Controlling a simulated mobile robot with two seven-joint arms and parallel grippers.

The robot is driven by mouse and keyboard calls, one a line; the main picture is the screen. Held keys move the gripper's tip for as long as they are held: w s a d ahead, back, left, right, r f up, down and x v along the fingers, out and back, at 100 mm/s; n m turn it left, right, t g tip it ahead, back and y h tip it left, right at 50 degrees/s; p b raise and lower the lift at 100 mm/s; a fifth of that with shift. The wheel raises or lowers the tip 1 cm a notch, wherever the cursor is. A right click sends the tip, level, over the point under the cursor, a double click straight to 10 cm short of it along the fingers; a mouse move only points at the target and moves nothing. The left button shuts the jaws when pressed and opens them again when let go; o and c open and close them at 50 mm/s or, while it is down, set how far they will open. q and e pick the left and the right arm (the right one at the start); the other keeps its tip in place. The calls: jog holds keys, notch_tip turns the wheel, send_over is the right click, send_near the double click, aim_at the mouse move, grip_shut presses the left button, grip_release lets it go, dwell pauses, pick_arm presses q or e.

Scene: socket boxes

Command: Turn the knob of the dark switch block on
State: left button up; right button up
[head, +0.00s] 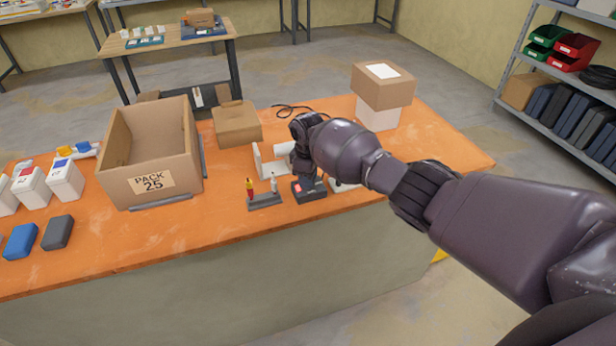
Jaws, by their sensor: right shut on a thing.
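The dark switch block (312,194) sits near the front edge of the orange table, with a red patch showing on its left part. My right gripper (306,176) comes in from the right and points down onto the top of the block. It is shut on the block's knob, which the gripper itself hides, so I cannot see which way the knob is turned. My left gripper is not in view.
A small rack with a red-and-yellow tool (249,190) stands just left of the block. White brackets (268,163) stand behind. A "PACK 25" carton (150,183) is at left, stacked boxes (381,88) at back right. The table's right end is clear.

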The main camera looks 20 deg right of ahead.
dwell(0.4)
jog(key=o, duration=0.9)
jog(key=shift+o, duration=0.2)
notch_tip(320, 180, up, 11)
dwell(0.4)
